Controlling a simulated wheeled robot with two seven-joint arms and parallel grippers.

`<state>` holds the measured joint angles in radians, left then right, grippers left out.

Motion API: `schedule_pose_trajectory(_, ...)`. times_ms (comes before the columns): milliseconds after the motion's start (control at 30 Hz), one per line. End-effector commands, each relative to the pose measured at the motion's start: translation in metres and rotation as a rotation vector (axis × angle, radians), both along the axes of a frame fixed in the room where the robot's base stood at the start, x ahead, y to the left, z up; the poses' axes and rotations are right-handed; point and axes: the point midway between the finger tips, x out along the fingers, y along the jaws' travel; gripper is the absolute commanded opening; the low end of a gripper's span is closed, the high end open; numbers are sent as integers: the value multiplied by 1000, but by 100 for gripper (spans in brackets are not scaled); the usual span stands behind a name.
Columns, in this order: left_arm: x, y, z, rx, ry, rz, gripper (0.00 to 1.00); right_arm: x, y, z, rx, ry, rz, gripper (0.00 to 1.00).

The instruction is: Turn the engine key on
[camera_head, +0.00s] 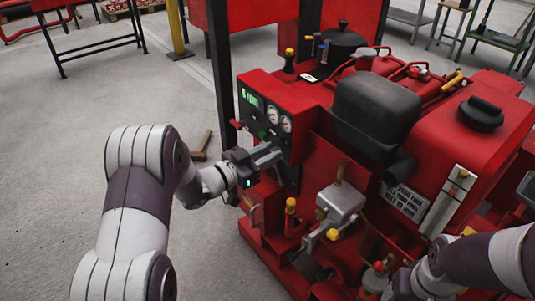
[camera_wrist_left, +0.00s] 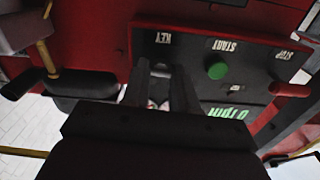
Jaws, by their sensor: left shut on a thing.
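The control panel (camera_head: 266,115) is on the near left face of the red pumpset, with a lit green display and round gauges. My left gripper (camera_head: 270,156) is at the panel's lower part. In the left wrist view, the fingers of my left gripper (camera_wrist_left: 161,68) reach to the panel just by the KEY label (camera_wrist_left: 163,38). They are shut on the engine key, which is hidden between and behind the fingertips. Which way the key is turned cannot be seen. My right arm comes in at the lower right; its gripper (camera_head: 398,286) is partly cut off and unclear.
A green start button (camera_wrist_left: 217,70) and a red handle-like part (camera_wrist_left: 289,90) by the STOP label sit beside the key area. A dark post (camera_head: 222,70) stands just left of the panel. Open grey floor (camera_head: 60,170) lies to the left.

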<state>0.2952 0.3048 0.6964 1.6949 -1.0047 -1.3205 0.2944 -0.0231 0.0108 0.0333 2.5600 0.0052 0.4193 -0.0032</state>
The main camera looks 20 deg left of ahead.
Motion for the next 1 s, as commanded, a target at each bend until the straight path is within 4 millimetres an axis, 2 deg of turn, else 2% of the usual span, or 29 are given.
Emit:
schedule_pose_trajectory(600, -1, -1, -3, 384, -298, 0, 0, 0, 0, -15, 0, 0, 0, 68)
schedule_pose_trajectory(1000, -1, -1, -2, 541, -420, -1, 0, 0, 0, -23, 0, 0, 0, 68)
